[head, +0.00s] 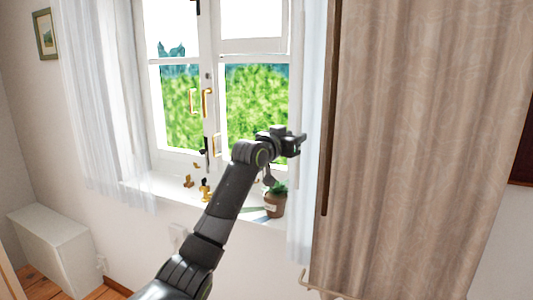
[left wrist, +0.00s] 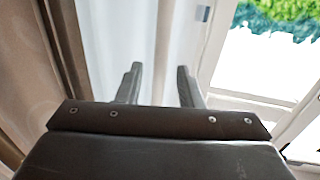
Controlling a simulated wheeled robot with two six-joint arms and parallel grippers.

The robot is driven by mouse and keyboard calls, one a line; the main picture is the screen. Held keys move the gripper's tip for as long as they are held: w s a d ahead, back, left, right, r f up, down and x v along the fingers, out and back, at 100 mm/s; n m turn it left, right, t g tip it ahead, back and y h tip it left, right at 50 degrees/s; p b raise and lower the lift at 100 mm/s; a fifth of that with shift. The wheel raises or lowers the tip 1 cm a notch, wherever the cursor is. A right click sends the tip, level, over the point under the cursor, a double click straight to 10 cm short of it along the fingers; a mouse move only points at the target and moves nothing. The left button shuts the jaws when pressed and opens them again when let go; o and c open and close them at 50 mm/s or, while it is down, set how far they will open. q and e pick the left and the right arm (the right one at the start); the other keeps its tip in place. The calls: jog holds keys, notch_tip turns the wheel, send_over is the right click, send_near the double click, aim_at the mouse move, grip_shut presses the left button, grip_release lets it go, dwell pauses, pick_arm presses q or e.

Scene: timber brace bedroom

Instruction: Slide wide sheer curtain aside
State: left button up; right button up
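A white sheer curtain hangs at the window's right side as a narrow upright strip (head: 311,120), partly hidden by a brown curtain. It also fills the middle of the left wrist view (left wrist: 158,45). Another sheer (head: 95,90) hangs in folds at the window's left. My left gripper (head: 300,144) is in front of the window's right edge, close to the right strip. In the left wrist view its two fingers (left wrist: 160,85) are apart, with white sheer showing beyond and between them. I cannot tell whether they touch the cloth. My right gripper is out of view.
The heavy brown patterned curtain (head: 425,140) hangs at the right, with a dark upright strip along its edge. A potted plant (head: 275,200) and small brass ornaments (head: 205,189) stand on the sill below my arm. A white box (head: 52,245) is at lower left.

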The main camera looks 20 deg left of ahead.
pick_arm(q)
jog(key=b+v, duration=0.5)
jog(key=v, duration=0.9)
jog(key=shift+a, duration=0.1)
